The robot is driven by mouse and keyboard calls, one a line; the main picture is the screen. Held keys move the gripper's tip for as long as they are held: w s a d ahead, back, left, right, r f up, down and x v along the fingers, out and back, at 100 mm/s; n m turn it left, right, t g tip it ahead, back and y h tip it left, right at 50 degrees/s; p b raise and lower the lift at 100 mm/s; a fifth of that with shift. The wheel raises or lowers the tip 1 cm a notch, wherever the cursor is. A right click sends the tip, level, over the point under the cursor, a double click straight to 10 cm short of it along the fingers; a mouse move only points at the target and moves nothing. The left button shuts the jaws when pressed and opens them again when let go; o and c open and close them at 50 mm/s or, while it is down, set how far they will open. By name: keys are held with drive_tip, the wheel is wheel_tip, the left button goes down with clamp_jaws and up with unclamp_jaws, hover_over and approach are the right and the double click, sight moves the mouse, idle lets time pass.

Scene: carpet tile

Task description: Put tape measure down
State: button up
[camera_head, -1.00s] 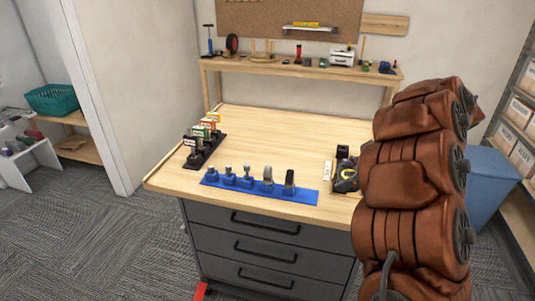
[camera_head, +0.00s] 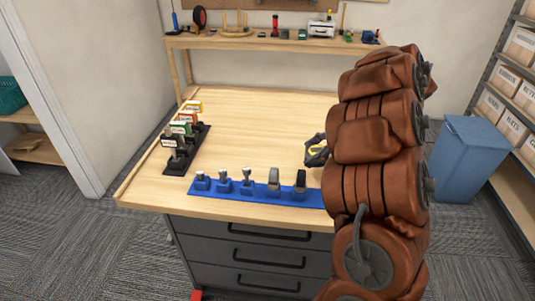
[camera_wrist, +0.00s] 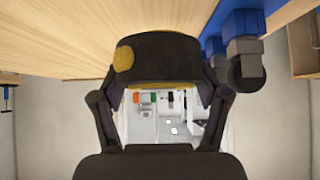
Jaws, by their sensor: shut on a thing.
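The tape measure (camera_wrist: 160,58) is black with yellow parts and fills the upper middle of the wrist view. My gripper (camera_wrist: 160,85) is shut on it, with one dark finger at each side. In the head view the tape measure (camera_head: 321,157) shows as a small black and yellow shape at the left edge of my arm. It is over the worktop (camera_head: 250,130), behind the right part of the blue rack. My arm hides much of the gripper (camera_head: 316,148) there. I cannot tell whether the tape measure touches the wood.
The blue rack (camera_head: 212,188) with several upright tools runs along the front edge; a rack tool (camera_wrist: 246,65) is close beside the gripper. A black rack (camera_head: 186,152) with labelled items stands at left. The worktop's middle is clear. A raised shelf (camera_head: 270,42) crosses the back.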

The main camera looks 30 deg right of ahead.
drive_tip(key=p, duration=0.4)
hover_over(258, 152)
drive_tip(key=s+d, duration=0.2)
drive_tip(key=shift+s+f, duration=0.1)
drive_tip(key=shift+f, duration=0.6)
drive_tip(key=shift+f+p, duration=0.45)
drive_tip(key=shift+f, duration=1.4)
drive_tip(key=o, duration=1.4)
drive_tip(key=shift+f, duration=0.15)
drive_tip(key=shift+c, duration=0.2)
drive_tip(key=b+v, duration=0.2)
drive_tip(key=v, duration=1)
drive_tip(key=shift+r+b, duration=0.25)
drive_tip(key=shift+b, duration=0.05)
